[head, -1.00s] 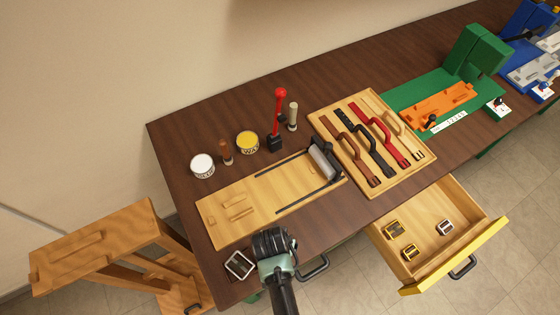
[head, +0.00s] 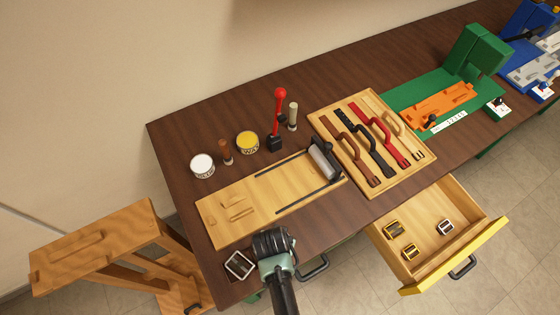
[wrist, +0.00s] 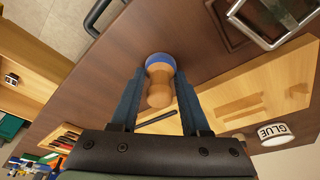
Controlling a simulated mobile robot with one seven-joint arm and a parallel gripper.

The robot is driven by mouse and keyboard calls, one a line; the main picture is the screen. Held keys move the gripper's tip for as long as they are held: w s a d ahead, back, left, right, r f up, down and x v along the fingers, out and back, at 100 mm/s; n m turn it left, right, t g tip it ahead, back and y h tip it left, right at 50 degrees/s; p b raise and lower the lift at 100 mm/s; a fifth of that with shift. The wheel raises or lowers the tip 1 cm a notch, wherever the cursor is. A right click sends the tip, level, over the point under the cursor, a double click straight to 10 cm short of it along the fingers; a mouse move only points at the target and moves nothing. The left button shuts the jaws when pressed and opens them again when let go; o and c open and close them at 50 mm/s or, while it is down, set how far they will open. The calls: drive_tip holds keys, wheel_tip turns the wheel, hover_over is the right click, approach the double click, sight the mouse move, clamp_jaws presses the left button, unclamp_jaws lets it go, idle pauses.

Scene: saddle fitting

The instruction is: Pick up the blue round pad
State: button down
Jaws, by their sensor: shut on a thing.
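The blue round pad (wrist: 160,59) shows in the wrist view as a blue disc on the end of a turned wooden handle (wrist: 160,96). My gripper (wrist: 160,78) is shut on it, with one finger on each side of the handle. In the head view my gripper (head: 272,241) is over the front left part of the bench, near its front edge. The pad is hidden there behind the gripper. I cannot tell whether the pad touches the bench top.
The white tin (head: 203,166) and yellow tin (head: 247,142) stand further back. An open drawer (head: 465,262) juts out at right.

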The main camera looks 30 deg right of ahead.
drive_tip(key=shift+r, duration=0.1)
wheel_tip(320, 180, up, 10)
drive_tip(key=shift+f+b, duration=0.1)
drive_tip(key=shift+b, duration=0.35)
